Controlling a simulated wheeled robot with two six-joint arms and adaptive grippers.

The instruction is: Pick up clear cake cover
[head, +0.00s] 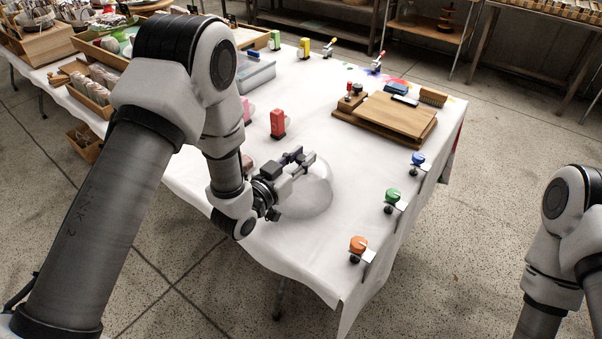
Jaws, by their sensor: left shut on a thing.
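The clear cake cover (312,201) is a see-through dome on the white-clothed table, near its front edge. My left gripper (304,162) is at the top left of the dome, with its fingers closed at the dome's top. What exactly lies between the fingertips is too small to see. Part of the dome is hidden behind the gripper and wrist. I cannot tell whether the dome's rim touches the cloth. My right arm (560,240) shows at the right edge of the view, off the table; its gripper is out of view.
Clamps with orange (358,244), green (392,195) and blue (418,158) knobs line the table's right edge. A red box (277,122) stands behind the dome. Wooden boards (385,120) lie at the back right. A clear plastic bin (250,75) is at the back left. The cloth (345,170) right of the dome is clear.

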